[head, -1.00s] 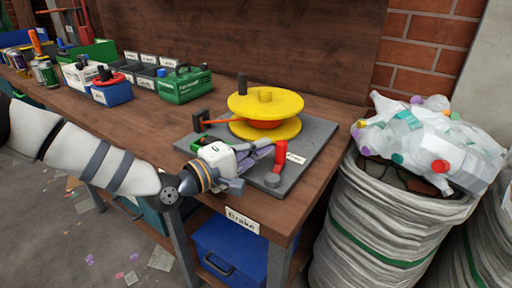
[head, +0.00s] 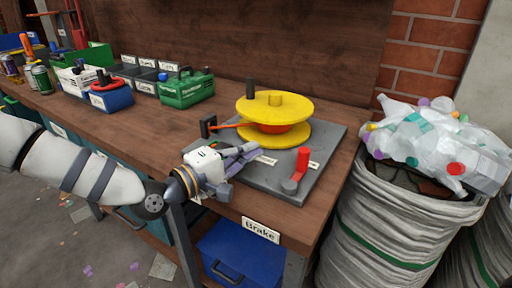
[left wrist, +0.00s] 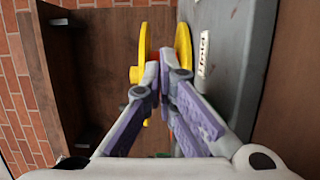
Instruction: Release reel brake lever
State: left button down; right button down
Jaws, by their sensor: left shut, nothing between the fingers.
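The red brake lever (head: 303,163) stands up from a grey pivot (head: 290,187) near the front right of the grey base plate (head: 256,181). The yellow reel (head: 275,108) with a red-orange core sits on the plate behind it. My left gripper (head: 254,150) is shut and empty, low over the plate's left part, left of the lever and apart from it. In the left wrist view its fingertips (left wrist: 163,62) meet in front of the reel's yellow discs (left wrist: 183,55). The lever is not visible there. My right gripper is not in view.
A "Hold" label (left wrist: 203,53) lies on the plate. A "Brake" label (head: 260,229) is on the bench's front edge. A black post (head: 208,127) with a red-orange arm stands left of the reel. A green box (head: 187,88) stands further left; a bag of bottles (head: 435,140) stands right.

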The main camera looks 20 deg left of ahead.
pick_arm(q)
jog(key=v, duration=0.4)
jog(key=a+v, duration=0.1)
jog(key=v, duration=0.1)
jog(key=shift+a+r+p, duration=0.15)
jog(key=shift+a+p, duration=0.15)
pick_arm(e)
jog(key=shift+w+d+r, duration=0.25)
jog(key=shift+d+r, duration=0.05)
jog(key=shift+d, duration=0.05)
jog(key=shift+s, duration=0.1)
